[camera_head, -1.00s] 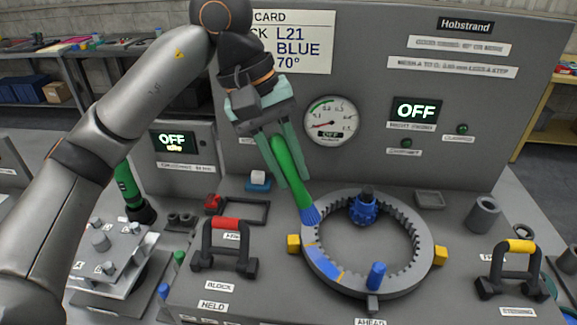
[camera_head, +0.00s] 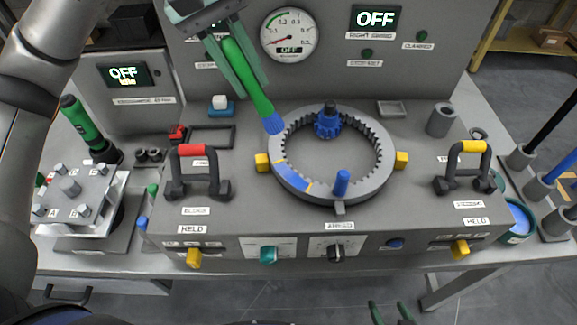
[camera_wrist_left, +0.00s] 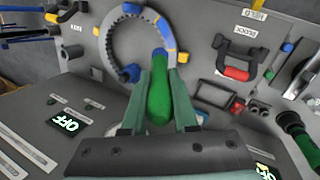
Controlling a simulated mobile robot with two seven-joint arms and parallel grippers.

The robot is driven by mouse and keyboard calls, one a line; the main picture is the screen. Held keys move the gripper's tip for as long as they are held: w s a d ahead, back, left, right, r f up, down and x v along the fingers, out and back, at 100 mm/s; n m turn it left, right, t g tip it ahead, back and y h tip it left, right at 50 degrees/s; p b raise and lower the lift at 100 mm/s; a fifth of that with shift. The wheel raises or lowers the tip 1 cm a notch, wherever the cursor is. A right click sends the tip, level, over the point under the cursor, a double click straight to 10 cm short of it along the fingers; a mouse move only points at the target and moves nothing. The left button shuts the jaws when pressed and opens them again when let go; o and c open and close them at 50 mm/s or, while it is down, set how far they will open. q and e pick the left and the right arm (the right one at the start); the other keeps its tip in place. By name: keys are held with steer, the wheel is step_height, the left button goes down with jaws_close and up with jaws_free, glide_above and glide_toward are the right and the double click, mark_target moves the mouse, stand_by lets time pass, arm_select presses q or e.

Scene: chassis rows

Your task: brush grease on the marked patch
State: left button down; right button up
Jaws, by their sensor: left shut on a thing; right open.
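My left gripper (camera_head: 254,88) is shut on the green handle of a brush (camera_head: 246,74), which slants down to the right. Its blue bristles (camera_head: 272,124) are at the upper left rim of the grey toothed ring (camera_head: 375,185); I cannot tell whether they touch it. The marked patch (camera_head: 294,174), blue with yellow end lines, is on the ring's front left, just below the bristles. In the left wrist view the brush handle (camera_wrist_left: 159,98) sits between the fingers, with the patch (camera_wrist_left: 166,32) beyond. My right gripper (camera_head: 391,312) shows only its open fingertips at the bottom edge.
A blue pinion (camera_head: 328,122) stands inside the ring and a blue peg (camera_head: 341,182) at its front. Yellow blocks (camera_head: 401,160) flank it. Red-topped (camera_head: 197,150) and yellow-topped (camera_head: 474,147) handles stand either side. A green pot with blue contents (camera_head: 520,221) is at right.

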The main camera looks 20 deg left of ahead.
steer(key=shift+f, duration=0.1)
stand_by(0.3)
arm_select(q)
steer(key=shift+f+b, duration=0.7)
steer(key=shift+f, duration=0.1)
step_height(320, 180, down, 6)
steer(key=b, duration=0.5)
steer(key=shift+r, duration=0.1)
arm_select(e)
steer(key=shift+y, duration=0.4)
steer(key=a+f, duration=0.1)
steer(key=w+f, duration=0.1)
steer(key=a+f, duration=0.1)
steer(key=f, duration=0.1)
steer(key=shift+w+a, duration=0.2)
steer(key=shift+a, duration=0.15)
steer(key=shift+n, duration=0.3)
arm_select(q)
steer(key=shift+f, duration=0.25)
arm_select(e)
steer(key=shift+d+f, duration=0.2)
steer(key=shift+f, duration=0.1)
arm_select(q)
steer(key=shift+f+b, duration=0.6)
steer(key=shift+b, duration=0.15)
arm_select(e)
steer(key=shift+f, duration=0.55)
